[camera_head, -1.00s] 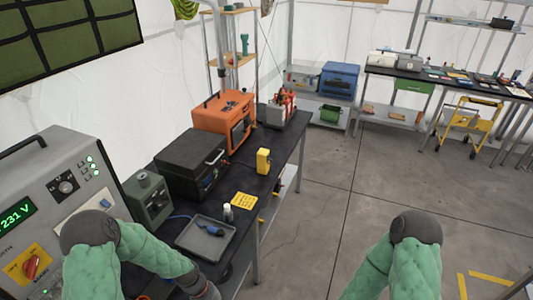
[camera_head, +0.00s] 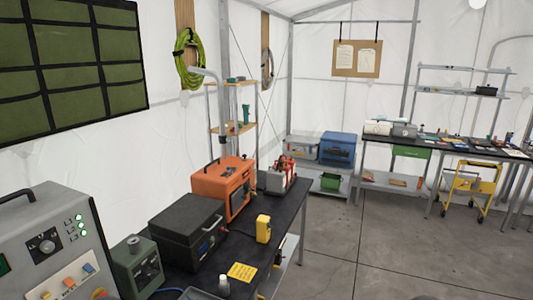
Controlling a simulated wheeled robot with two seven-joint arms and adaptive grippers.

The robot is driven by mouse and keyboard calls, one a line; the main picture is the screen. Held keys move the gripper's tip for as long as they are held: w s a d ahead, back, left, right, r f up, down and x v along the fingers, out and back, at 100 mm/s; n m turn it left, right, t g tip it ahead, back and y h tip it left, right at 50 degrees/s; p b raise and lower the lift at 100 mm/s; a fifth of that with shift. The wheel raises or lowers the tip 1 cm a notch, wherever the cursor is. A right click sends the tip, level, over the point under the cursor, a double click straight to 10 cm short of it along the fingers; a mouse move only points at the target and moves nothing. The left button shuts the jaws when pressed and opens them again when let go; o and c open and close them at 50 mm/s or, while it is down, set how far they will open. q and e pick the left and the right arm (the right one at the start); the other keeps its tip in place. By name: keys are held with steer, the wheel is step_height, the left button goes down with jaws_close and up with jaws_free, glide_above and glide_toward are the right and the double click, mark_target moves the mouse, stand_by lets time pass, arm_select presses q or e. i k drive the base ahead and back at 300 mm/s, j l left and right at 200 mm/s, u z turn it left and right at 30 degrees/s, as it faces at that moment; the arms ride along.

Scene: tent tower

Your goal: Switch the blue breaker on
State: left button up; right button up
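A grey electrical panel (camera_head: 30,232) with a black carry handle stands at the left edge. A small blue breaker switch (camera_head: 88,268) sits on a pale strip on its front, low in the view. An orange switch (camera_head: 70,282) is to its left, and a yellowish one is at the bottom edge. The blue switch is too small to tell whether it is on or off. Green lights (camera_head: 79,224) glow beside a round dial (camera_head: 44,246). Neither of my grippers shows, so their relation to the panel cannot be seen.
A dark table (camera_head: 287,212) holds a green meter box (camera_head: 138,262), a black case (camera_head: 185,230), an orange unit (camera_head: 222,187) and a yellow device (camera_head: 263,229). Open concrete floor (camera_head: 335,260) lies to the right. A yellow cart (camera_head: 472,185) stands farther back.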

mark_target(88, 268)
steer(key=k+j+u, duration=0.1)
steer(key=k+u, duration=0.2)
steer(key=k, duration=0.35)
steer(key=l+u, duration=0.25)
steer(key=u, duration=0.25)
steer(key=l+u, duration=0.3)
steer(key=u, duration=0.15)
steer(key=l+u, duration=0.25)
steer(key=u, duration=0.25)
steer(key=i+l, duration=0.15)
steer(key=l, duration=0.25)
steer(key=i+l, duration=0.2)
steer(key=l, duration=0.15)
